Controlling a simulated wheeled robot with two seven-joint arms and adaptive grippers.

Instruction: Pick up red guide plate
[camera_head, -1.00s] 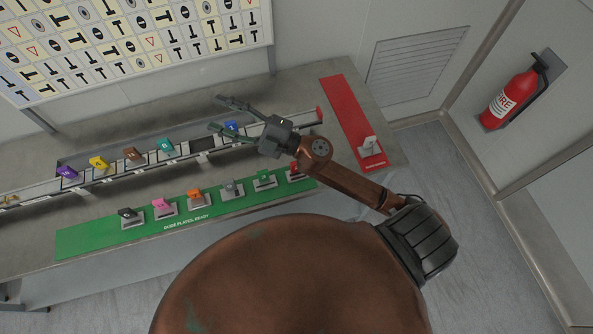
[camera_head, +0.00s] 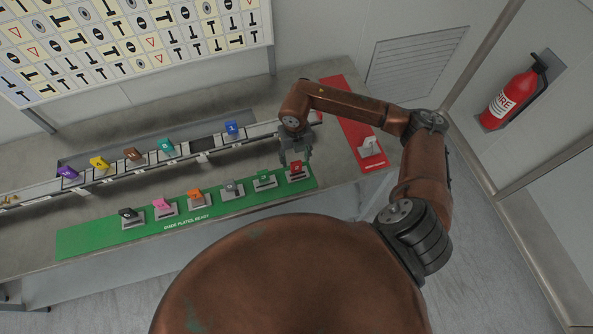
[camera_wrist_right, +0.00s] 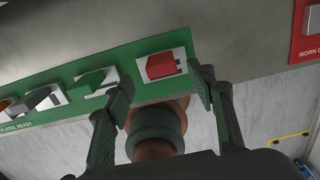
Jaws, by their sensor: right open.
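The red guide plate (camera_head: 295,168) stands on its light base at the right end of the green mat (camera_head: 80,242). In the right wrist view the red guide plate (camera_wrist_right: 162,65) lies ahead, between the lines of the two fingers. My right gripper (camera_head: 296,160) points down just above and behind it in the head view. The right gripper (camera_wrist_right: 163,95) is open and empty, and I cannot tell whether it touches the plate. My left gripper is not in view.
Green (camera_head: 264,181), grey (camera_head: 232,188), orange (camera_head: 194,194), pink (camera_head: 161,204) and black (camera_head: 127,213) plates line the green mat. A rail with coloured blocks (camera_head: 166,145) runs behind. A red mat (camera_head: 345,105) holds a pale plate (camera_head: 369,145) at right.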

